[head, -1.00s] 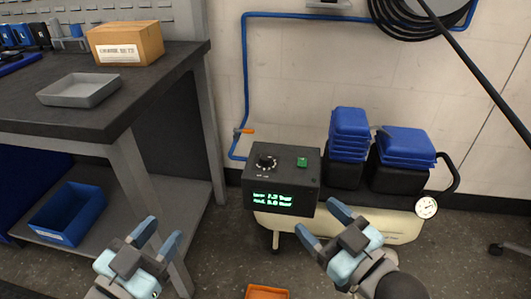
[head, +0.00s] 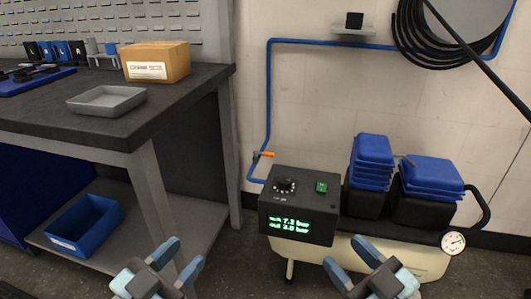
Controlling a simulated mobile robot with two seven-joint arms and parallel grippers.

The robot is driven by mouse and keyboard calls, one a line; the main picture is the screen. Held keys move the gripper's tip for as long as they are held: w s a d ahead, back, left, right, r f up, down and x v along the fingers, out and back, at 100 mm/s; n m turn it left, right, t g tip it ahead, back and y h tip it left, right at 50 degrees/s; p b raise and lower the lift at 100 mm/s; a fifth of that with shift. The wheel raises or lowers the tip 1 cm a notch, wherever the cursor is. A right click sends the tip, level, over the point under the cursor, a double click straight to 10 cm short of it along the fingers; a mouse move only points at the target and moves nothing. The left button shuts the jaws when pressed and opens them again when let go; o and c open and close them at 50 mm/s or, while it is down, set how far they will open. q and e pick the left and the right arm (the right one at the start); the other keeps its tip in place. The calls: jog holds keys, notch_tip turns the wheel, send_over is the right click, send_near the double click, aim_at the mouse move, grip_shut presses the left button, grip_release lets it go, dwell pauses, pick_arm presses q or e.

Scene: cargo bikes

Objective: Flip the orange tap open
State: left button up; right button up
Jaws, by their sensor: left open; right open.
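The orange tap (head: 263,154) is a small handle on the blue air pipe (head: 268,95), low on the wall behind the compressor's control box. Its handle points roughly sideways, to the right of the pipe. My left gripper (head: 176,252) is open and empty at the bottom of the view, in front of the workbench's lower shelf. My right gripper (head: 345,254) is open and empty in front of the compressor tank. Both grippers are apart from the tap, which lies well beyond them.
The compressor (head: 400,254) with a black control box (head: 300,207), blue-topped cylinders and a gauge (head: 453,243) stands by the wall, right of the tap. The workbench (head: 75,133) stands left, holding a grey tray (head: 107,101) and cardboard box (head: 156,62). A blue bin (head: 82,226) sits below.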

jog(key=r+p, duration=0.1)
jog(key=p, duration=0.1)
jog(key=r+m+p, duration=0.1)
jog(key=shift+s+a+r+p, duration=0.2)
jog(key=shift+s+r+p, duration=0.15)
jog(key=shift+r+p, duration=0.05)
jog(key=c, duration=0.7)
jog(key=r+m+p, duration=0.1)
jog(key=p, duration=0.1)
jog(key=s+r+m+p, duration=0.1)
jog(key=r+p, duration=0.1)
jog(key=p, duration=0.1)
jog(key=s+r+m+t+h+p, duration=0.1)
jog(key=r+p, duration=0.1)
jog(key=p, duration=0.1)
jog(key=shift+s+a+r+m, duration=0.15)
jog(key=shift+s+a+m, duration=0.05)
jog(key=shift+a+m, duration=0.2)
grip_shut()
pick_arm(q)
jog(key=s+d+r+n+t, duration=0.1)
jog(key=s+r+n, duration=0.2)
jog(key=r+n, duration=0.2)
notch_tip(320, 180, up, 3)
jog(key=shift+s+d+r+y+p, duration=0.1)
jog(key=shift+s+d+y+p, duration=0.1)
jog(key=shift+y+p, duration=0.25)
pick_arm(e)
jog(key=shift+s+m, duration=0.15)
jog(key=shift+m, duration=0.15)
